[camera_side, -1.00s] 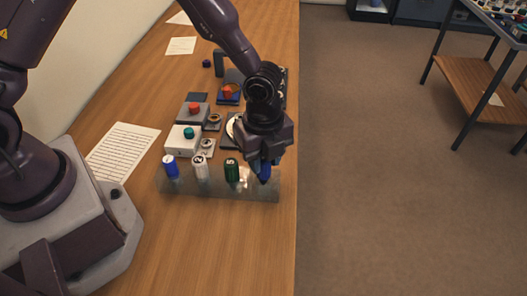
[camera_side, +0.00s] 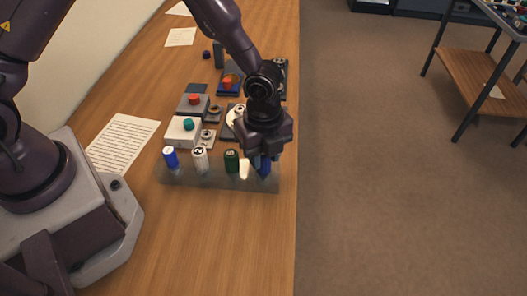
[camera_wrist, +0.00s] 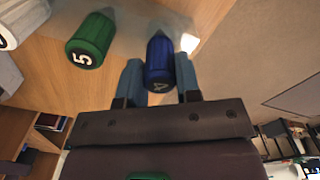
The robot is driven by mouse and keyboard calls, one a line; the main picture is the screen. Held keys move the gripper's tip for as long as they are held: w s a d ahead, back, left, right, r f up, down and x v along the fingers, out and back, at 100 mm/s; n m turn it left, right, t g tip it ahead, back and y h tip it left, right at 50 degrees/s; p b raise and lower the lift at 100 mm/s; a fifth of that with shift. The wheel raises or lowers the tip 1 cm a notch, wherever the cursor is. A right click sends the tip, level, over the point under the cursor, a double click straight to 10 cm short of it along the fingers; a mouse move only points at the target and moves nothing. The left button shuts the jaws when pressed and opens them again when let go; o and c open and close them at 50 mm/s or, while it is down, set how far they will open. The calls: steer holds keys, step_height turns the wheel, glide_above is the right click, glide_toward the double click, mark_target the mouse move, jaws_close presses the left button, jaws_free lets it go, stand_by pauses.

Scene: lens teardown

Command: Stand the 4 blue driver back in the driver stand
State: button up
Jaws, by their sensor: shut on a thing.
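In the side view my gripper (camera_side: 264,154) points down over the right end of the grey driver stand (camera_side: 215,179), shut on the blue driver (camera_side: 264,168). The driver looks roughly upright, in line with the other drivers. Its lower end is hidden, so I cannot tell how deep it sits in the stand.
A blue driver (camera_side: 171,158), a white driver (camera_side: 200,160) and a green driver (camera_side: 232,161) stand in the stand to the left. Behind are a white block with a teal knob (camera_side: 183,131) and a grey block with a red knob (camera_side: 193,104). The table's right edge is close to my gripper.

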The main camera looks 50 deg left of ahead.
steer(key=shift+f, duration=0.4)
stand_by(0.3)
steer(key=o, duration=1.4)
steer(key=shift+o, duration=0.2)
steer(key=shift+r, duration=0.1)
steer(key=shift+r, duration=3.4)
